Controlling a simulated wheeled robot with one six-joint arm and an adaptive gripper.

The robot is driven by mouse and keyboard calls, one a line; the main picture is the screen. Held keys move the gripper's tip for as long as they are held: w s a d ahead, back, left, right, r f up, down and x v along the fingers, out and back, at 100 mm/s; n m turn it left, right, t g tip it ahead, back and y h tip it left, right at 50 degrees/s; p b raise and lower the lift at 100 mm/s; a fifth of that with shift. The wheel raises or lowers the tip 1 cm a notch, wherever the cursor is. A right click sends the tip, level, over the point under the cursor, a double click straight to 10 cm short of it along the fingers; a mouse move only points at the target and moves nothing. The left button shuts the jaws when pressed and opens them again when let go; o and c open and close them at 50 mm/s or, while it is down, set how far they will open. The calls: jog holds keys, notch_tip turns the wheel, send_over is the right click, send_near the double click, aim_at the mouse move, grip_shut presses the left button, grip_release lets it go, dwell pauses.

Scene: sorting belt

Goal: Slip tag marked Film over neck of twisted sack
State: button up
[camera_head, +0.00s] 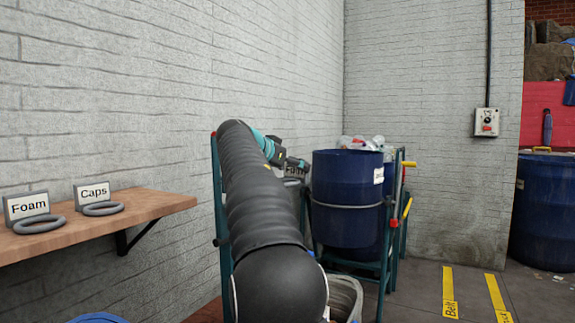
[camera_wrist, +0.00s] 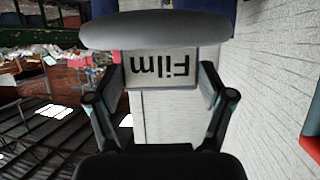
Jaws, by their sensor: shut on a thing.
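The Film tag (camera_wrist: 160,67) is a white plate with black lettering on a thick grey ring (camera_wrist: 155,30). It appears upside down in the wrist view. My gripper (camera_wrist: 163,82) is shut on the plate, one finger on each side. In the head view my gripper (camera_head: 296,165) is beyond my arm, left of a blue drum, and the tag is mostly hidden. A pale, rounded thing (camera_head: 346,297) stands low behind my arm; I cannot tell whether it is the twisted sack. No sack neck shows clearly.
Tags marked Foam (camera_head: 29,207) and Caps (camera_head: 95,195) stand on a wooden shelf (camera_head: 150,204) at left. A blue drum (camera_head: 345,215) in a teal frame holds pale, crumpled stuff. A control box (camera_head: 487,122) is on the wall. Open floor with yellow markings lies at right.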

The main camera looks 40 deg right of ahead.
aim_at(293, 178)
jog(key=shift+f+b, duration=0.55)
jog(key=shift+f, duration=1.05)
jog(key=shift+f+b, duration=6.25)
jog(key=shift+f, duration=0.95)
jog(key=o, duration=0.9)
jog(key=shift+a, duration=0.1)
jog(key=v, duration=1.2)
